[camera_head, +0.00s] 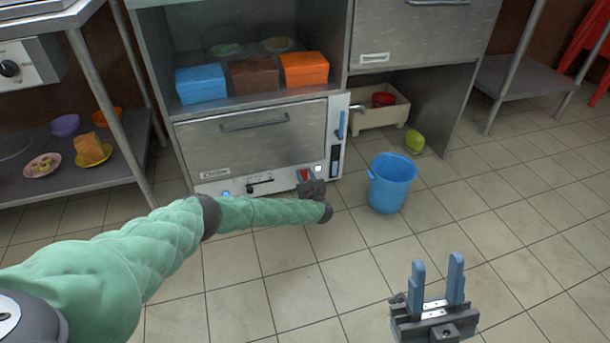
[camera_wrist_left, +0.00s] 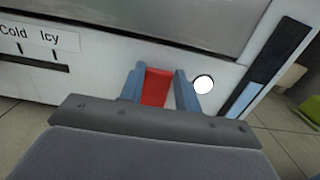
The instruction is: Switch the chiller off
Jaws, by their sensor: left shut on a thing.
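The chiller (camera_head: 250,145) is a steel-fronted unit low in the middle, with a control strip along its bottom edge. In the left wrist view a red switch (camera_wrist_left: 156,87) on that strip sits between the blue fingers of my left gripper (camera_wrist_left: 158,88), which is shut on it. A white round light or button (camera_wrist_left: 203,84) is just right of the fingers. In the head view my left gripper (camera_head: 308,181) is at the lower right of the chiller front, partly covering the switch. My right gripper (camera_head: 437,285) is open and empty over the floor.
A slider marked Cold and Icy (camera_wrist_left: 35,55) is left of the switch. A blue bucket (camera_head: 392,183) stands on the floor to the right. Blue, brown and orange boxes (camera_head: 304,69) sit on the shelf above.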

